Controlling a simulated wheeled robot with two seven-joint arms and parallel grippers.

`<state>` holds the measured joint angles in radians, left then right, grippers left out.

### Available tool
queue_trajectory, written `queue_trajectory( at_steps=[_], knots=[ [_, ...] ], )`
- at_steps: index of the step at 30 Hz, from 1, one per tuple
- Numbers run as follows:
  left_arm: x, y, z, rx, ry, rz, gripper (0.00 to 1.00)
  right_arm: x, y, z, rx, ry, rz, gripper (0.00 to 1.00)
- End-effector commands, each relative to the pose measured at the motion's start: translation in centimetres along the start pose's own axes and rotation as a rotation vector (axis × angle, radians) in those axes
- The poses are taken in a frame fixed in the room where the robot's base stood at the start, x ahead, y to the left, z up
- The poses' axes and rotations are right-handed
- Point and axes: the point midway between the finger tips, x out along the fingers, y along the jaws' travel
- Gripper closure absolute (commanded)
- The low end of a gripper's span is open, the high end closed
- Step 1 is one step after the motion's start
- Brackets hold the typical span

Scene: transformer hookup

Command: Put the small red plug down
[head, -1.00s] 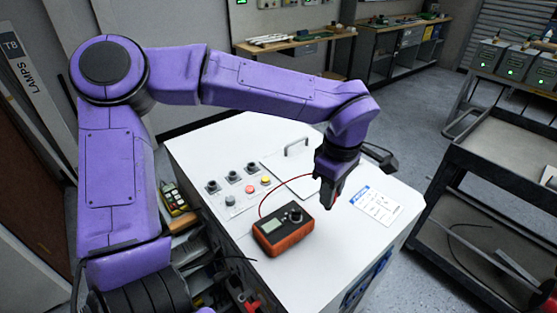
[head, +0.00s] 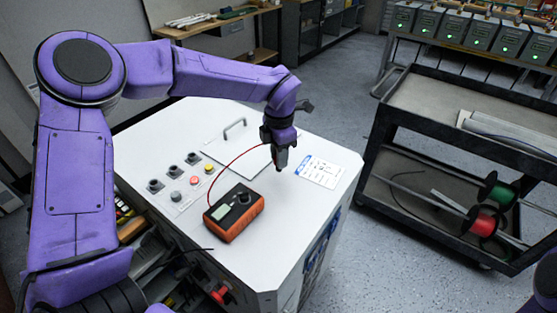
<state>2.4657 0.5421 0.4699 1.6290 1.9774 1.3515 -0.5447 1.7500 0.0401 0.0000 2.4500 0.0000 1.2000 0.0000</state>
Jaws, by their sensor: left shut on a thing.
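My left gripper (head: 279,166) is shut and points down over the white cabinet top. A thin red lead (head: 236,160) arcs from the orange-and-black meter (head: 235,212) up to the gripper. The small red plug is held at the lead's end, but the fingers mostly hide it, and I cannot tell whether its tip touches the surface. The meter lies on the white cabinet (head: 275,238), to the left of and nearer than the gripper. My right gripper is not in view; only a bit of my right arm shows at the bottom right edge.
Buttons and knobs (head: 190,178) sit left of the gripper, and a panel with a handle (head: 234,128) lies behind. A printed label (head: 319,171) is to the right. A black cart (head: 440,130) with wire spools (head: 484,222) stands further right. The cabinet top right of the meter is clear.

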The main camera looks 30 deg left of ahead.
Motion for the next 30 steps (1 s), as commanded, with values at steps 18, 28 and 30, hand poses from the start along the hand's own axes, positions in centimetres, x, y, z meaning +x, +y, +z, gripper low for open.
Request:
queue_trajectory(
  at_steps=[18,28,30],
  knots=[
    [4.4,0.6,0.6,0.001,-0.001,0.000,1.00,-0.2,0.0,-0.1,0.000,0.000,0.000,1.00],
    [4.4,0.6,0.6,0.001,0.000,0.000,0.47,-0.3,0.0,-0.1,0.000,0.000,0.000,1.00],
    [4.3,0.6,0.6,0.001,-0.001,0.000,0.47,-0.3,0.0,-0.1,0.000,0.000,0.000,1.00]
  ],
)
